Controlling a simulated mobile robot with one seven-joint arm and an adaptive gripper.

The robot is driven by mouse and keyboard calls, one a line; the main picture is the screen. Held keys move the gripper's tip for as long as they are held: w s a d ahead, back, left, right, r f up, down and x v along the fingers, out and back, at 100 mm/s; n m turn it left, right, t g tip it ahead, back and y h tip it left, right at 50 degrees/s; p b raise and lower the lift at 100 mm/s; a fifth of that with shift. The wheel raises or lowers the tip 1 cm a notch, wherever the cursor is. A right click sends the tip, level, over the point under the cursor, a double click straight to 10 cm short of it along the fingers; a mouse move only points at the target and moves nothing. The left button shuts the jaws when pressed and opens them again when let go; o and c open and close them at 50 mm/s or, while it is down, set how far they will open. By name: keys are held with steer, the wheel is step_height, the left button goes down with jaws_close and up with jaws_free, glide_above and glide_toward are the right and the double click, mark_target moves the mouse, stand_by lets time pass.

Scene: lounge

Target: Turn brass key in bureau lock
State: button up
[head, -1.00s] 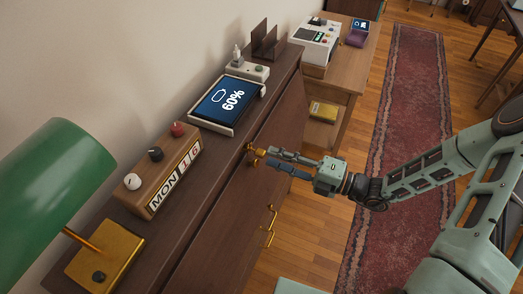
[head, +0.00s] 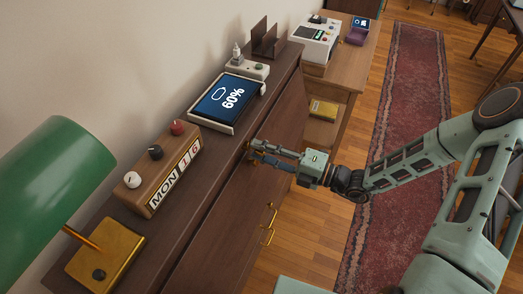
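The dark wooden bureau (head: 222,213) runs along the wall, with its lock on the upper front face. A small bit of brass at the lock (head: 249,147) shows just beyond my fingertips; the key itself is mostly hidden by the fingers. My gripper (head: 254,152) is at the lock, with one finger above the other and a gap still showing between them. The fingers appear to lie on either side of the key; whether they touch it cannot be seen.
A brass handle (head: 269,225) sticks out lower on the bureau front. On top stand a green lamp (head: 45,190), a calendar box (head: 165,170) and a tablet (head: 226,100). A side table (head: 345,80) stands beyond. The floor by the red rug (head: 395,120) is clear.

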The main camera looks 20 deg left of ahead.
steer(key=shift+c, duration=0.7)
jaws_close()
steer(key=shift+d+f, duration=0.1)
steer(key=shift+n+b, duration=0.3)
steer(key=shift+n, duration=1.2)
steer(key=shift+f, duration=0.1)
steer(key=shift+n+b, duration=0.35)
steer(key=shift+n, duration=1.05)
